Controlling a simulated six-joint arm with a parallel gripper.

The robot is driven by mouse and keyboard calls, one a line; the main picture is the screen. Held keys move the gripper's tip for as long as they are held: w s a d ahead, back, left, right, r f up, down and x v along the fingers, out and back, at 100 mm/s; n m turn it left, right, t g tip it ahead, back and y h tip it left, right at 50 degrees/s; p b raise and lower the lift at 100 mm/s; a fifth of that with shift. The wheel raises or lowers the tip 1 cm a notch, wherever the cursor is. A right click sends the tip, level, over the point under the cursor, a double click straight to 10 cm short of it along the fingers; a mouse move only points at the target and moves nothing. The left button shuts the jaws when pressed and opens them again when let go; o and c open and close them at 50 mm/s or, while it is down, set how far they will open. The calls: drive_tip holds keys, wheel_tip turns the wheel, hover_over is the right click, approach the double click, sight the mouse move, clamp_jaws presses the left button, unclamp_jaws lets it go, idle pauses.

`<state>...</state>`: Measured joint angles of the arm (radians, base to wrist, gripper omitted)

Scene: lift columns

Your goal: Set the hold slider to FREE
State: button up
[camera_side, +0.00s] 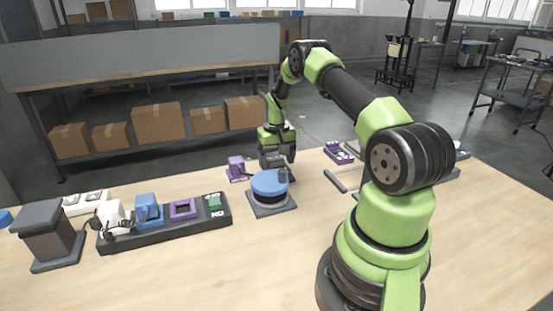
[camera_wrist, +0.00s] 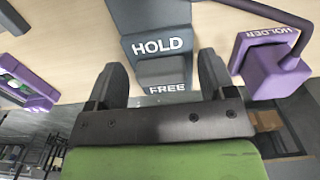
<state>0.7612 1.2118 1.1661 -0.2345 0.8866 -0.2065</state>
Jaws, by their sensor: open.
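In the wrist view a dark grey piece is lettered HOLD (camera_wrist: 160,47), with a FREE label (camera_wrist: 167,88) on the part below it. A plain dark grey block (camera_wrist: 150,12) lies above HOLD; I cannot tell which part is the slider's moving piece. My gripper (camera_wrist: 163,65) is open, with one finger on each side of the lettered parts. I cannot tell whether the fingers touch anything. In the side view my gripper (camera_side: 278,163) points down just behind a blue round-topped device (camera_side: 269,184); the lettering is hidden there.
A purple block (camera_side: 237,169) stands left of my gripper; in the wrist view a purple holder (camera_wrist: 275,70) with a cable is close on the right. A dark strip (camera_side: 165,222) with coloured plugs lies left. Another purple device (camera_side: 339,152) lies right. The front table (camera_side: 200,275) is clear.

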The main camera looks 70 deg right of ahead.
drive_tip(key=c, duration=1.3)
drive_tip(key=shift+w+d, duration=1.05)
drive_tip(key=shift+d, duration=0.05)
drive_tip(key=o, duration=1.3)
drive_tip(key=shift+r, duration=0.15)
wheel_tip(320, 180, up, 10)
